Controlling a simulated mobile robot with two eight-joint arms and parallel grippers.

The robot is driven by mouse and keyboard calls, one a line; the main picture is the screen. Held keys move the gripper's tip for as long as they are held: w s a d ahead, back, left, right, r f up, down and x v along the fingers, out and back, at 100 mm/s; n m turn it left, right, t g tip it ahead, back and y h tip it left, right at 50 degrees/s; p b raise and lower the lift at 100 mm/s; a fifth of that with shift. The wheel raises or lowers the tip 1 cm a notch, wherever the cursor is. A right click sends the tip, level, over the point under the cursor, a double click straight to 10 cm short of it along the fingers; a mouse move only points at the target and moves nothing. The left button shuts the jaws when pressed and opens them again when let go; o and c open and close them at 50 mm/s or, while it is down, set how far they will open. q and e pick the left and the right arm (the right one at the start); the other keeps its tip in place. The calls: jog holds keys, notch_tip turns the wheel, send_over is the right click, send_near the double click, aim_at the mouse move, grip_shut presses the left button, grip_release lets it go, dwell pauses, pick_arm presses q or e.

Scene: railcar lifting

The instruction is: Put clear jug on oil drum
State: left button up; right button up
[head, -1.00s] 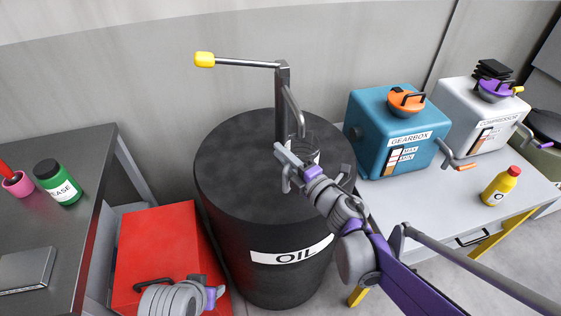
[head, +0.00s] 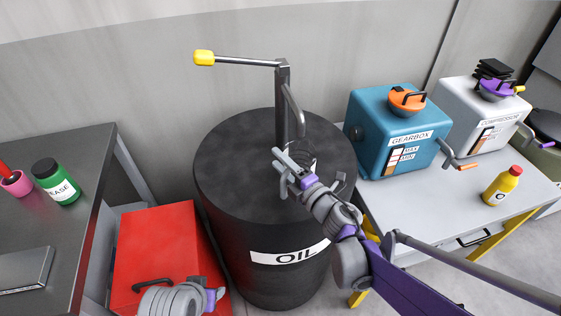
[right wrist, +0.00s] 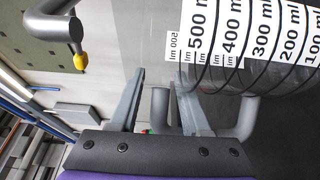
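The clear jug (head: 304,152), a see-through vessel with dark measuring rings, is on top of the black oil drum (head: 225,165), below the pump spout. In the head view it is partly hidden behind my right gripper (head: 284,170). In the right wrist view the jug (right wrist: 270,60) shows ml labels, and its grey handle (right wrist: 160,110) lies between the parted fingers of my right gripper (right wrist: 160,95). The fingers look open, with small gaps beside the handle. My left gripper (head: 212,296) is low, over the red box; its fingers are unclear.
A pump with a yellow-tipped crank (head: 205,58) rises from the drum's back. The gearbox (head: 395,130), compressor (head: 480,120) and a yellow bottle (head: 501,187) stand on the right bench. A green jar (head: 57,182) is on the left table. A red box (head: 160,250) sits beside the drum.

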jog(key=shift+r, duration=0.1)
jog(key=v, duration=1.2)
jog(key=w+d+r+m+t+h, duration=0.2)
jog(key=d+m+t+h, duration=0.1)
jog(key=d+m+h, duration=0.5)
jog(key=s+d+f+m+g+h, duration=0.3)
jog(key=s+d+f+m+h, duration=0.15)
jog(key=d+m, duration=0.45)
jog(key=s+a+f+m+g, duration=0.2)
jog(key=s+f+m+g, duration=0.2)
jog(key=s, duration=0.4)
jog(key=s+a+f+m+g+y, duration=0.1)
jog(key=s+f+m+g, duration=0.3)
jog(key=s, duration=0.4)
notch_tip(320, 180, down, 3)
jog(key=shift+s+a+r+m+g, duration=0.1)
jog(key=shift+s+a+m+g, duration=0.35)
jog(key=shift+a, duration=0.2)
